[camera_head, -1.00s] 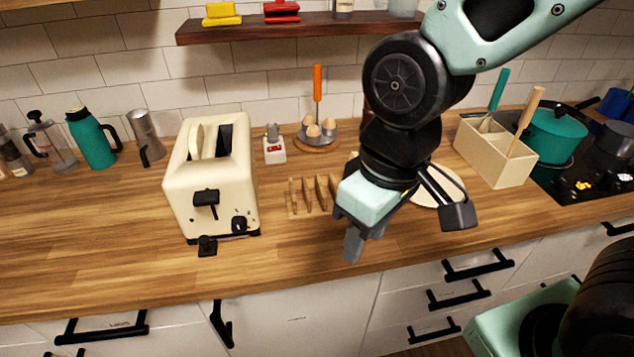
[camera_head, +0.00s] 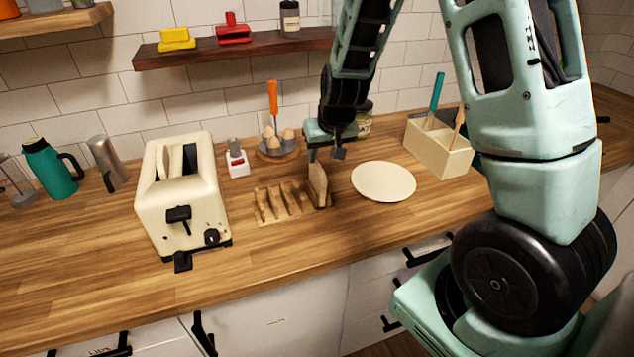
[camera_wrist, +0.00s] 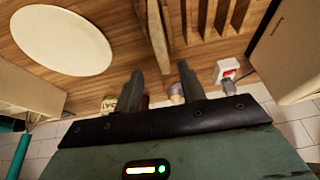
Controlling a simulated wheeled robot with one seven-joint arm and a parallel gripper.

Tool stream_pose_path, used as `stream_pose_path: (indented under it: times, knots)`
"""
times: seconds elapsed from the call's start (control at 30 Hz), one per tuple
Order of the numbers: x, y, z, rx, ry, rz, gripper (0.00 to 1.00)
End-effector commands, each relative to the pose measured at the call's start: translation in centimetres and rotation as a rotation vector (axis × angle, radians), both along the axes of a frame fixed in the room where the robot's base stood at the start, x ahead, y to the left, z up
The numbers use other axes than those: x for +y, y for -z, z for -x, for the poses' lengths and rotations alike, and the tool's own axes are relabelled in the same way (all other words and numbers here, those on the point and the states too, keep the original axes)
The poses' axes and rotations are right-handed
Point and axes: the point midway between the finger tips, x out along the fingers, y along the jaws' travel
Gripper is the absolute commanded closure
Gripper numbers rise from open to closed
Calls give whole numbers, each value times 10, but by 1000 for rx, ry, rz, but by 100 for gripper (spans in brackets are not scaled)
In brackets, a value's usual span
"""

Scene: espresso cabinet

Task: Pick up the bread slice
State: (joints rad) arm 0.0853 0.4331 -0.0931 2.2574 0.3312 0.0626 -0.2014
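A bread slice (camera_head: 318,184) stands upright, edge-on, at the right end of the wooden toast rack (camera_head: 279,205) on the counter. In the wrist view the bread slice (camera_wrist: 156,28) lies ahead of the fingertips, roughly in line with the gap between them. My gripper (camera_head: 326,155) is above and just behind the slice in the head view, fingers pointing down. In the wrist view my gripper (camera_wrist: 160,70) is open, with nothing between its fingers. From the head view I cannot tell whether a finger touches the slice.
A cream toaster (camera_head: 186,205) stands left of the rack, with a pale slice-like shape in one slot. A white plate (camera_head: 383,182) lies right of the bread. Behind are an egg holder (camera_head: 277,150) and a small white-and-red item (camera_head: 237,160). A utensil box (camera_head: 438,150) stands right.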

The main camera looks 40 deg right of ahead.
Motion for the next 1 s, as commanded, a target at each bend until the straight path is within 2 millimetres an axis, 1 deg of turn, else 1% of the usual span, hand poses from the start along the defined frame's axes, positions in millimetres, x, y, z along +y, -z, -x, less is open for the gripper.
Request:
stream_pose_path:
  times: [0.03,0.2,0.47,0.57,0.8,1.0]
  knots:
    - [-2,9,-2,5,3,-2,60]
    - [-2,27,-11,2,0,-1,60]
    - [-2,39,-16,1,-1,-1,60]
    - [-2,47,-19,3,0,-2,60]
    - [-3,73,-30,3,0,-2,60]
    - [-3,82,-34,0,-1,-1,60]
